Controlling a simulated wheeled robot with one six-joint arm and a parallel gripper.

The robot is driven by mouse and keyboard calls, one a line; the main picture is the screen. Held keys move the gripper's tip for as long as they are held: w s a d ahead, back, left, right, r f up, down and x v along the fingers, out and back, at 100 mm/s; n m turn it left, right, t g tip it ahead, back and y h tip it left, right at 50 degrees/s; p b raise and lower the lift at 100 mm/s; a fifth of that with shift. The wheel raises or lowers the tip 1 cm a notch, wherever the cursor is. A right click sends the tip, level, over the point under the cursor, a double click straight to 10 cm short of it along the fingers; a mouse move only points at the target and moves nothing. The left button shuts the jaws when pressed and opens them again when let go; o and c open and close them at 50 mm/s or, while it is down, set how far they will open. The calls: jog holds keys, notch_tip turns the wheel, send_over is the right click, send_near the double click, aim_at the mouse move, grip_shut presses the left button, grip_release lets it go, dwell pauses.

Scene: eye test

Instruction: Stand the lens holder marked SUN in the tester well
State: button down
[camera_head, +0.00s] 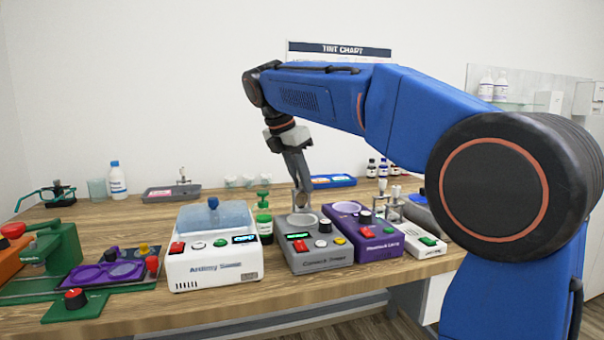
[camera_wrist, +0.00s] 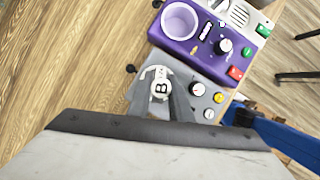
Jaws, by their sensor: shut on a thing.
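My gripper (camera_head: 300,200) hangs pointing down over the grey device (camera_head: 325,258), just above its round pale well (camera_head: 302,219). It is shut on a small round holder (camera_wrist: 160,89), whose pale top shows a dark letter like a B in the wrist view. I cannot read SUN on it. The well's pale rim also shows behind the holder in the wrist view (camera_wrist: 149,71). The fingers hide part of the well and the holder. I cannot tell whether the holder's bottom touches the well.
A purple device (camera_head: 375,240) with its own round well stands close on the right. A blue tray (camera_head: 345,182) lies behind. Bare wood (camera_head: 160,215) shows at the back left.

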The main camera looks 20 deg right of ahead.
aim_at(303, 207)
jog(key=shift+d+f, duration=0.1)
jog(key=shift+f, duration=3.15)
jog(key=shift+f, duration=0.25)
jog(key=c, duration=1.2)
grip_release()
jog(key=shift+r, duration=2.95)
jog(key=shift+s, duration=0.1)
